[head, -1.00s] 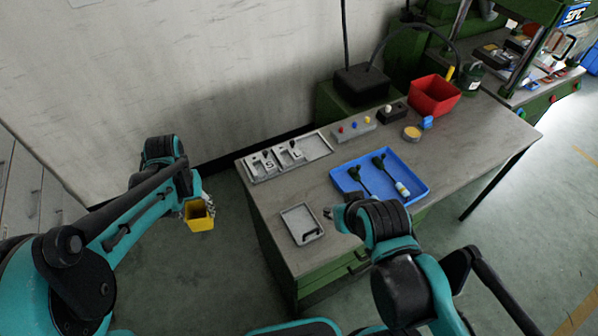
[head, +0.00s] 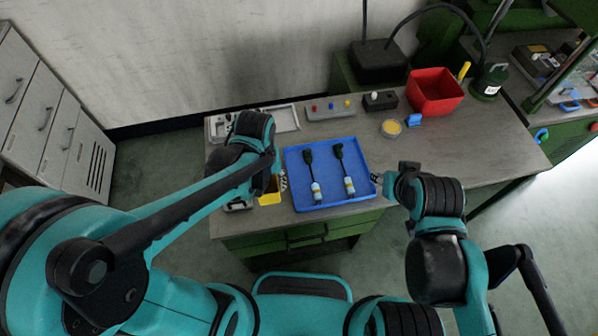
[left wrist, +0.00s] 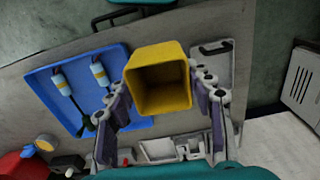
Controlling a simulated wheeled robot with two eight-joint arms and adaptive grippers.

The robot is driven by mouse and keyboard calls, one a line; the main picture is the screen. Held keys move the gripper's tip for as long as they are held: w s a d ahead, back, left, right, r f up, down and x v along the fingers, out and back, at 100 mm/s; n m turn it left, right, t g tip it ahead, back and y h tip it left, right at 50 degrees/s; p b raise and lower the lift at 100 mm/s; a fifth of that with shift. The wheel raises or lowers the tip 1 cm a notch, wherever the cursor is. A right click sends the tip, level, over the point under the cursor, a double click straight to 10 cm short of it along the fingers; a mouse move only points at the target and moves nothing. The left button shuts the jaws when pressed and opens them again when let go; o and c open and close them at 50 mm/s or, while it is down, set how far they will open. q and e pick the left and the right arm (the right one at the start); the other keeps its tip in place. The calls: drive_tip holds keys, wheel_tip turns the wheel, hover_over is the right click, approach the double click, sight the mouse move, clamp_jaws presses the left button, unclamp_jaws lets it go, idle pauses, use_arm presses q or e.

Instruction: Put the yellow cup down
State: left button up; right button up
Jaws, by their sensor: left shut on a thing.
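The yellow cup (head: 269,197) is at the table's front left, beside the blue tray, partly hidden by my left arm. In the left wrist view the cup (left wrist: 160,82) shows its square open mouth and looks empty. My left gripper (left wrist: 163,88) is shut on it, one finger on each side. I cannot tell whether the cup touches the table. My right gripper (head: 382,179) is just right of the blue tray; its fingers are too small to read.
A small grey tray (head: 239,206) is left of the cup, partly hidden. A red bin (head: 435,92), a button box (head: 330,109) and a yellow-topped round tin (head: 391,128) stand farther back. The table's right part is clear.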

use_arm(q)
drive_tip(key=shift+s+d, duration=0.35)
drive_tip(key=shift+s, duration=0.05)
drive_tip(key=w+a+f+b, duration=0.1)
drive_tip(key=w+f, duration=0.2)
drive_tip(key=w+a+f+b, duration=0.1)
drive_tip(key=w+f+b, duration=0.1)
drive_tip(key=w+f, duration=0.2)
drive_tip(key=w+a+f+b, duration=0.1)
drive_tip(key=w+f+b, duration=0.1)
drive_tip(key=w+f, duration=0.1)
drive_tip(key=shift+w+f, duration=0.3)
drive_tip(key=shift+w, duration=0.05)
drive_tip(key=shift+f, duration=0.3)
drive_tip(key=shift+r, duration=0.1)
drive_tip(key=shift+b, duration=0.3)
drive_tip(key=shift+f, duration=0.2)
drive_tip(key=o, duration=1)
